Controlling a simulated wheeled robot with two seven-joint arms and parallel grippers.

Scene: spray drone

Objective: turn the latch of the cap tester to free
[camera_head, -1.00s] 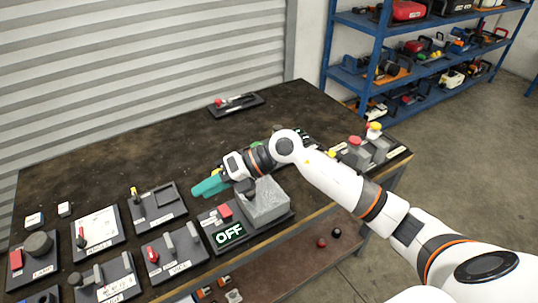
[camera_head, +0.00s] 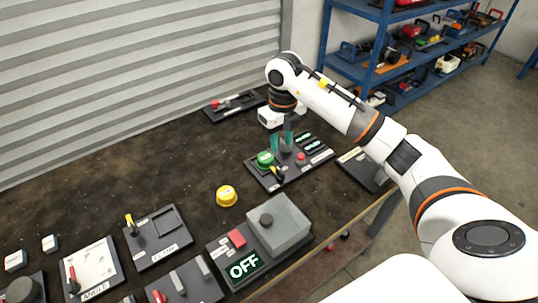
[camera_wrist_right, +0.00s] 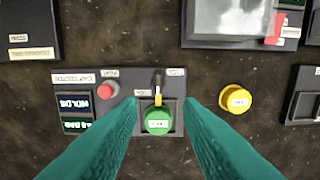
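The cap tester (camera_head: 318,157) is a dark panel on the bench, below my right gripper (camera_head: 282,140). It also shows in the right wrist view (camera_wrist_right: 120,74). Its latch is a short dark lever (camera_wrist_right: 158,80) with a yellow end (camera_wrist_right: 158,98), beside a round green cap (camera_wrist_right: 158,122). A small red button (camera_wrist_right: 108,90) and two lit displays (camera_wrist_right: 76,103) sit on the same panel. The upper one appears to read HOLDS, upside down. My right gripper's teal fingers are apart with nothing between them, above the panel. My left gripper is out of view.
A yellow cap (camera_head: 227,196) lies loose on the bench left of the tester. A grey box on a panel with an OFF display (camera_head: 244,266) stands at the front. More switch panels (camera_head: 157,237) fill the left front. Another panel (camera_head: 235,105) lies behind.

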